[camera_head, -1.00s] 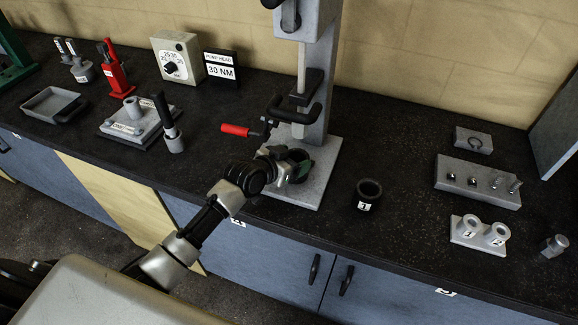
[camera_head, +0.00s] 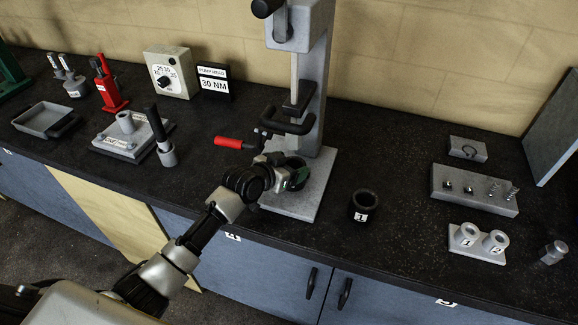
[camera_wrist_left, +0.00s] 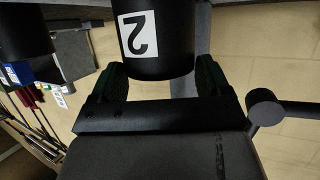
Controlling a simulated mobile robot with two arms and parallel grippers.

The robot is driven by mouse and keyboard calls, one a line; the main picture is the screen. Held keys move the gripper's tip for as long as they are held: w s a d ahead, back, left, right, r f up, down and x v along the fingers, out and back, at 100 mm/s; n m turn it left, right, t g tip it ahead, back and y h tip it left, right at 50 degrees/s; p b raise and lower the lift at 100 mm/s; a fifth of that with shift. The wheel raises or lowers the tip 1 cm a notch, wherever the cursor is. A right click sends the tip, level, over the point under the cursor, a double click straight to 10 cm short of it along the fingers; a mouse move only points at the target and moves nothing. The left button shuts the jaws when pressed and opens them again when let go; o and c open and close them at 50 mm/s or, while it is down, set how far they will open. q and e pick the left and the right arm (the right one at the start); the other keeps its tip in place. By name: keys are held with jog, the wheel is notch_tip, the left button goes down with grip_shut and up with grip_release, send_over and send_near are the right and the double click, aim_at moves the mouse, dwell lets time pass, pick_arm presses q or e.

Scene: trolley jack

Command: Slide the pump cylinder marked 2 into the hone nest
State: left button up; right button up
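The dark pump cylinder marked 2 (camera_wrist_left: 155,40) fills the upper middle of the left wrist view, its 2 label upside down there. My left gripper (camera_head: 285,178) has its fingers on both sides of the cylinder and appears shut on it; it also shows in the left wrist view (camera_wrist_left: 165,85). In the head view they are over the grey base plate (camera_head: 300,205) of the press-like stand; the gripper partly hides the cylinder. I cannot tell whether the cylinder touches the plate. A grey fixture (camera_head: 115,146) with an upright tube has a label too small to read surely. My right gripper is out of view.
A black cylinder marked 1 (camera_head: 363,207) stands right of the stand. A red-handled lever (camera_head: 228,142) and dark bars of the stand (camera_head: 288,122) are close above my gripper. Grey blocks with small parts (camera_head: 474,190) are at right.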

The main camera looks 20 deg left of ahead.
pick_arm(q)
jog(key=o, duration=0.4)
jog(key=shift+c, duration=0.2)
jog(key=shift+s+f, duration=0.1)
jog(key=shift+f, duration=0.05)
jog(key=b+v, duration=0.2)
jog(key=v, duration=0.7)
jog(key=s+f+n+g+y, duration=0.1)
jog(key=s+f+g+y, duration=0.3)
jog(key=s, duration=1)
jog(key=s+f+n+g+y, duration=0.15)
jog(key=s+f+g, duration=0.4)
jog(key=s, duration=0.85)
notch_tip(320, 180, down, 28)
jog(key=b, duration=0.3)
jog(key=s+a+f+g+b, duration=0.2)
jog(key=s+f, duration=1.5)
jog(key=f, duration=0.2)
jog(key=shift+a, duration=0.2)
